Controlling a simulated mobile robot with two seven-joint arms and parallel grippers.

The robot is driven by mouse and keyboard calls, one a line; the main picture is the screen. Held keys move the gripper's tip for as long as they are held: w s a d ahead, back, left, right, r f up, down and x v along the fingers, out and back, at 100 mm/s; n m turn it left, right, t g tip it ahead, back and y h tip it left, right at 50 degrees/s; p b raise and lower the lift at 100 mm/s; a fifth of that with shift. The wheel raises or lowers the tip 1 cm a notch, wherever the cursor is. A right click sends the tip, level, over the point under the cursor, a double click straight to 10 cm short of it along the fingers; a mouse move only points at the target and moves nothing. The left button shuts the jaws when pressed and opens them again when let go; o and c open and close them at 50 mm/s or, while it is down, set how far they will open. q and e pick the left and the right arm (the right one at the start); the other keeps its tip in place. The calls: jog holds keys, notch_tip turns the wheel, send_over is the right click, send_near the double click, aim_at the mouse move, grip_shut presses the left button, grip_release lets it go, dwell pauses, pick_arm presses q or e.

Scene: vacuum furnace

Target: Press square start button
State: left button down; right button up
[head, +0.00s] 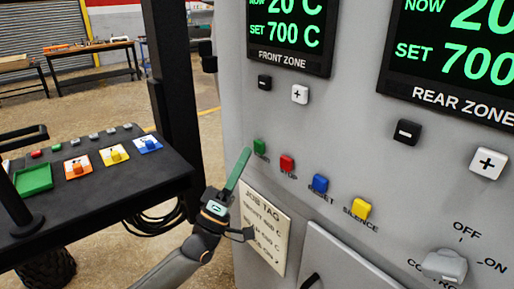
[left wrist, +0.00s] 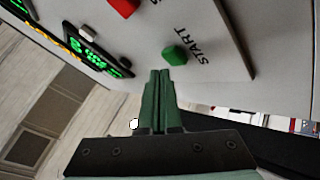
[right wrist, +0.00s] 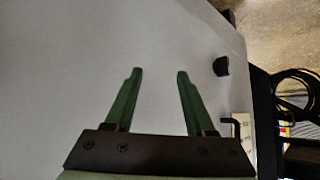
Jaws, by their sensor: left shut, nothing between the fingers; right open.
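The green square start button (head: 259,146) sits on the grey furnace panel, at the left end of a row of buttons. It also shows in the left wrist view (left wrist: 174,55), beside the label START. My left gripper (head: 246,152) is shut and empty, its green fingertips just left of the button in the head view. In the left wrist view its fingertips (left wrist: 160,72) lie just below the button; I cannot tell whether they touch it. My right gripper (right wrist: 159,74) is open and empty in front of a plain grey surface; the head view does not show it.
Red (head: 287,163), blue (head: 320,183) and yellow (head: 361,208) buttons run to the right of the green one. A job tag (head: 262,225) hangs below. A dark console (head: 95,190) with coloured blocks stands at the left, beside a black post (head: 172,95).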

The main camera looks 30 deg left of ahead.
pick_arm(q)
jog(key=shift+w, duration=0.15)
jog(key=shift+w+d, duration=0.15)
jog(key=shift+w, duration=0.1)
jog(key=shift+w+d+b, duration=0.2)
jog(key=shift+w+b, duration=0.15)
jog(key=shift+w, duration=0.1)
dwell(0.7)
dwell(0.4)
jog(key=shift+s+a+p, duration=0.3)
jog(key=shift+s+a, duration=0.05)
jog(key=shift+s, duration=0.5)
jog(key=s, duration=0.1)
jog(key=s+a+p, duration=0.1)
jog(key=s, duration=0.1)
jog(key=s+a, duration=0.1)
jog(key=shift+s, duration=0.35)
dwell(0.4)
